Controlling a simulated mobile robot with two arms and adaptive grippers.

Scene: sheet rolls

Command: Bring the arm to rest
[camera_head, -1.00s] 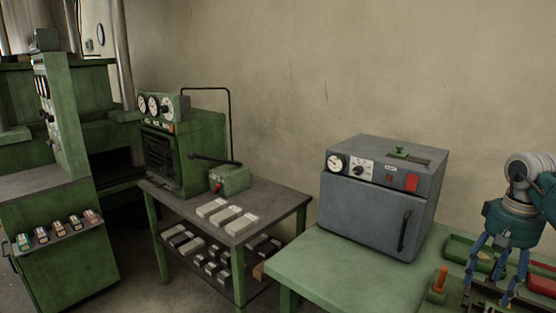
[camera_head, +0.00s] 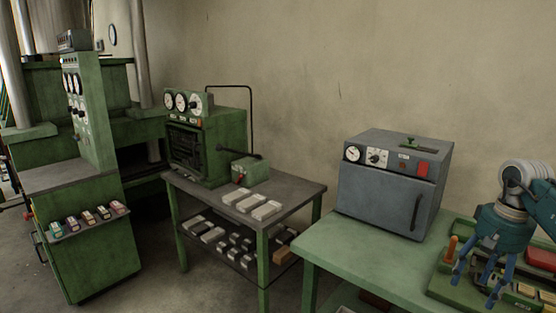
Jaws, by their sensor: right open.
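My right gripper (camera_head: 480,276) is at the right edge of the head view. Its blue fingers point down and are spread open, with nothing seen between them. It hangs over or in front of a green tray (camera_head: 436,288) on the green table; its exact height above the tray cannot be told. My right arm comes in from the right edge. My left gripper is not in view.
A grey oven (camera_head: 385,200) stands on the green table (camera_head: 345,245), left of my gripper. An orange peg (camera_head: 451,246) stands close to the fingers. A lower table (camera_head: 290,190) with grey blocks and a green machine (camera_head: 215,150) stands further left. A green press (camera_head: 90,235) is at far left.

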